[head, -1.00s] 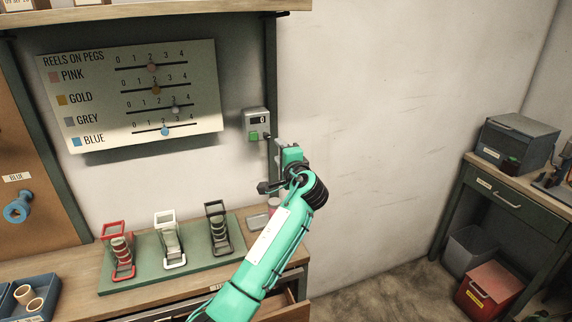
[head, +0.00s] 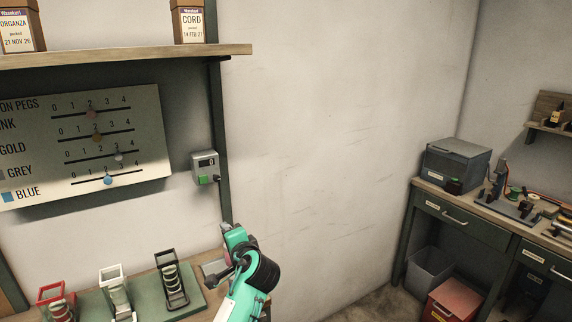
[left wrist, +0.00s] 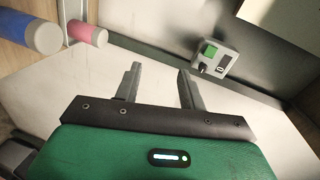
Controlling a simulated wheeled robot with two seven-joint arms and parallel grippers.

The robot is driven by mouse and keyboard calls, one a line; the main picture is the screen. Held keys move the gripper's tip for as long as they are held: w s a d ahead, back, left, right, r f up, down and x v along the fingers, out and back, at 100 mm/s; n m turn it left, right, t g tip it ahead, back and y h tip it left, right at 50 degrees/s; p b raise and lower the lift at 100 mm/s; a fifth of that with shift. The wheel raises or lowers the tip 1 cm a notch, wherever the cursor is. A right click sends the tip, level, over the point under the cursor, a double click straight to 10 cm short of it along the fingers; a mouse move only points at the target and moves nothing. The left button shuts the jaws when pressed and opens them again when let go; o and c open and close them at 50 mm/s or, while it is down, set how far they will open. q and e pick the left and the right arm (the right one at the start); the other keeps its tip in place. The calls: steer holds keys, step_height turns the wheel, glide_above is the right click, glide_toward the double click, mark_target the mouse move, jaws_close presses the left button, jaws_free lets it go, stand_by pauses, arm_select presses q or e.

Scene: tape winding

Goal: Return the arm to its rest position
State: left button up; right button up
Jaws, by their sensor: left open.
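My left gripper (head: 222,254) is at the end of the teal arm in the lower middle of the head view, below the wall counter box. In the left wrist view its two fingers (left wrist: 159,70) stand apart with nothing between them. The counter box (head: 205,167), with a green button and a small display, is on the wall by the dark post. It also shows in the left wrist view (left wrist: 214,56), to the right beyond the fingers and clear of them. My right gripper is not in view.
Red (head: 57,300), white (head: 113,290) and black (head: 172,278) stands are at lower left. A shelf (head: 130,54) overhangs the reel chart (head: 85,145). Pink (left wrist: 86,33) and blue (left wrist: 38,34) cylinder ends show near the left finger. A bench (head: 470,222) stands right; the middle wall is bare.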

arm_select(q)
steer(key=s+a+f+n+g+h, duration=0.2)
steer(key=s+f+g, duration=0.1)
steer(key=s+f, duration=0.7)
steer(key=s+a+f+n+g+h, duration=0.2)
steer(key=s+f+n+h, duration=0.1)
steer(key=s+f, duration=0.75)
steer(key=s+f+n+g+h, duration=0.3)
steer(key=s+g+h, duration=0.15)
steer(key=s, duration=2.15)
step_height(320, 180, down, 28)
steer(key=w+g, duration=0.1)
steer(key=s+a+f+g+p, duration=0.1)
steer(key=s+a+f, duration=0.2)
steer(key=s+f, duration=1.6)
steer(key=shift+s+a+f+g+y+p, duration=0.15)
steer(key=shift+s+f+g+y+p, duration=0.25)
steer(key=shift+f, duration=0.5)
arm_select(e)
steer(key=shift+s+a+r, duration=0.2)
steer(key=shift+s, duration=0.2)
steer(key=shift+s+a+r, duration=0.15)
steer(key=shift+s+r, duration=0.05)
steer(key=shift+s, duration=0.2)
